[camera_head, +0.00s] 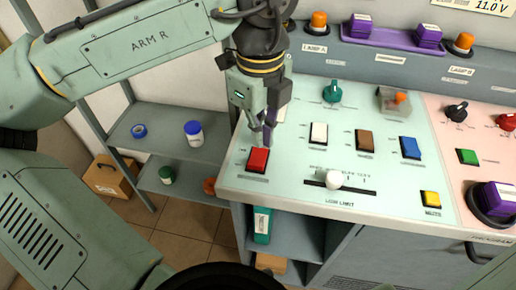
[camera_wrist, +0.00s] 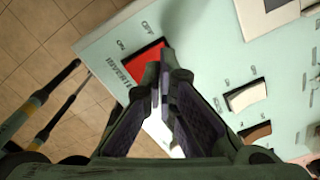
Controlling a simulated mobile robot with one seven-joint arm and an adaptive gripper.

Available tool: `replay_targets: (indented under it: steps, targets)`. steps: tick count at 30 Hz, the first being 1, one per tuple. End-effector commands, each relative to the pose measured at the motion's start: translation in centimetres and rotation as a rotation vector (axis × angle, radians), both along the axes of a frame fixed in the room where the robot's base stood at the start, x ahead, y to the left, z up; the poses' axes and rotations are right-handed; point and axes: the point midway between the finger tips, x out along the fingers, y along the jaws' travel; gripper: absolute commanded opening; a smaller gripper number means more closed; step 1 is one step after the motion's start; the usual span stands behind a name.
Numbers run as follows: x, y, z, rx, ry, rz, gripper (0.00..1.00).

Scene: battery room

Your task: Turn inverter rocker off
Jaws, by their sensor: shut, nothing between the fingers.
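The red inverter rocker (camera_head: 258,160) sits at the left front corner of the pale green panel (camera_head: 290,185). In the wrist view the red rocker (camera_wrist: 145,60) has ON, OFF and INVERTER lettering beside it, and the fingertips hide part of it. Which side of it is pressed I cannot tell. My gripper (camera_head: 267,140) is shut and empty, pointing down at the far edge of the red rocker. In the wrist view the gripper's tips (camera_wrist: 165,72) meet at the rocker's edge. Whether they touch it I cannot tell.
A white rocker (camera_head: 318,133), a brown rocker (camera_head: 365,140) and a blue rocker (camera_head: 410,147) stand to the right. A white slider knob (camera_head: 333,179) lies in front of them. A teal knob (camera_head: 332,91) is behind. Shelves (camera_head: 160,125) stand left of the panel.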

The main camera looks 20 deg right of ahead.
Motion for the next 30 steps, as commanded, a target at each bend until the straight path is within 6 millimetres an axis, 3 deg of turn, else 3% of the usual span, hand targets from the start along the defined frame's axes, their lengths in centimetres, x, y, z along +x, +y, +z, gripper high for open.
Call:
replay_targets:
  steps: [15,30]
  targets:
    - [0.0,0.0,4.2,0.0,0.001,-0.001,0.0]
    - [0.0,0.0,4.6,0.0,-0.001,-0.001,0.0]
